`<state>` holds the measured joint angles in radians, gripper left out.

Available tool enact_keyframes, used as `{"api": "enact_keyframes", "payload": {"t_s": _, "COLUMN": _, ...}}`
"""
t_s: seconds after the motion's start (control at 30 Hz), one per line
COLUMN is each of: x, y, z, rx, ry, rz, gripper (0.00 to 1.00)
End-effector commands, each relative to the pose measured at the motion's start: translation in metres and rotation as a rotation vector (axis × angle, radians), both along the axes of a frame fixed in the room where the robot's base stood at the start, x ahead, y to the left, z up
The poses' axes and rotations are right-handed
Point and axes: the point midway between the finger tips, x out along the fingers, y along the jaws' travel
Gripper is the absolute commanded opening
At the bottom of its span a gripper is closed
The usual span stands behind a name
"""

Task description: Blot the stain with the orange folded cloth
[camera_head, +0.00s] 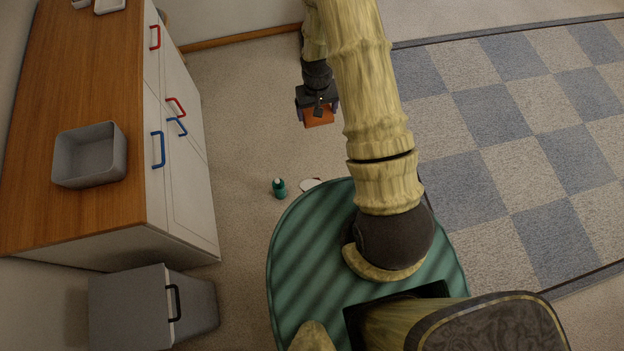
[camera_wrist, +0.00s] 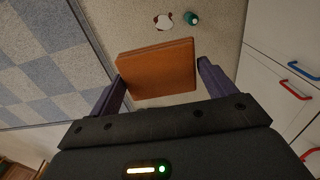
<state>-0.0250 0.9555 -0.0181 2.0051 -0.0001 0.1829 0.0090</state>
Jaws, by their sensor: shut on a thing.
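The orange folded cloth (camera_head: 320,117) is held in my gripper (camera_head: 318,107), above the carpet beyond the green round base. In the wrist view the cloth (camera_wrist: 157,70) sits between the two dark fingers of my gripper (camera_wrist: 160,82), which are shut on its sides. A small white patch with brown on it (camera_wrist: 163,21) lies on the floor, apart from the cloth. In the head view this white patch (camera_head: 309,184) is partly hidden by the base edge. I cannot tell whether the brown mark is the stain.
A teal bottle with a white top (camera_head: 279,188) stands on the floor beside the white patch. A wooden-topped cabinet (camera_head: 97,50) with a grey bin (camera_head: 90,155) is at left, and a grey box (camera_head: 130,308) below it. A checkered rug (camera_head: 500,110) covers the right.

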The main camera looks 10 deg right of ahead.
Motion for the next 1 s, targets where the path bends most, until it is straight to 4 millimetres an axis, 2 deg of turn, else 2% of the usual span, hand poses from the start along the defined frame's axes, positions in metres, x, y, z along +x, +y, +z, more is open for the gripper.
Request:
{"api": "enact_keyframes", "payload": {"t_s": 0.13, "x": 0.001, "y": -0.001, "z": -0.008, "rx": 0.000, "ry": 0.000, "rz": -0.003, "gripper": 0.65}}
{"api": "enact_keyframes", "payload": {"t_s": 0.27, "x": 0.003, "y": -0.002, "z": -0.032, "rx": 0.000, "ry": 0.001, "rz": -0.011, "gripper": 0.65}}
{"api": "enact_keyframes", "payload": {"t_s": 1.0, "x": 0.028, "y": -0.003, "z": -0.239, "rx": 0.003, "ry": 0.000, "rz": -0.077, "gripper": 0.65}}
